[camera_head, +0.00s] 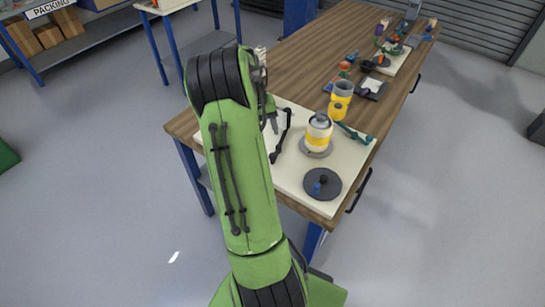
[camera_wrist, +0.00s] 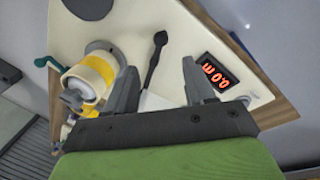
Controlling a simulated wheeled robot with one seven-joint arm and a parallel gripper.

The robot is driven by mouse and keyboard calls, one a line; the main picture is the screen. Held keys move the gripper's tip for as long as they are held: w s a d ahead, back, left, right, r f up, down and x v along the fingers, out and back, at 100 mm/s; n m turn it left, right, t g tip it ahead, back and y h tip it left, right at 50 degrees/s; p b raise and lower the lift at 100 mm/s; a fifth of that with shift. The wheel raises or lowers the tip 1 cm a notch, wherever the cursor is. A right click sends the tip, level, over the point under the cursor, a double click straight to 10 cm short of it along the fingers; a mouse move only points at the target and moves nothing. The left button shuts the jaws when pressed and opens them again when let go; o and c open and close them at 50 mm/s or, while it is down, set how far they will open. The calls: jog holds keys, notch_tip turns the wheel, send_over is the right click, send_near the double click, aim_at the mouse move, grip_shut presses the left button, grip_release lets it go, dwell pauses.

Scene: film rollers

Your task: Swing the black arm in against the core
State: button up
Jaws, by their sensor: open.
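The black arm (camera_head: 283,134) is a thin bar on the cream board, left of the core and apart from it. In the wrist view the black arm (camera_wrist: 154,60) has a rounded end and runs down between the two fingers. The core (camera_head: 319,133) is a pale roll with a yellow band on a round grey base; in the wrist view the core (camera_wrist: 94,72) is beside the left finger. My gripper (camera_head: 270,122) is open and empty, left of the black arm; the wrist view shows its fingers (camera_wrist: 160,73) spread. Whether they touch the arm is unclear.
A dark disc with a blue knob (camera_head: 322,184) sits at the board's near corner. A teal handle (camera_head: 355,133) is right of the core. A yellow-and-grey mug-like part (camera_head: 341,101) stands behind it. A red-digit display (camera_wrist: 217,73) is right of the fingers.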

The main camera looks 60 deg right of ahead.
aim_at(272, 154)
jog(key=f, duration=0.4)
jog(key=s+d+f+b, duration=0.1)
jog(key=f, duration=0.4)
jog(key=s+f, duration=0.1)
jog(key=f, duration=0.3)
jog(key=shift+d+f+b, duration=0.3)
jog(key=shift+d, duration=0.05)
jog(key=shift+c, duration=0.3)
grip_shut()
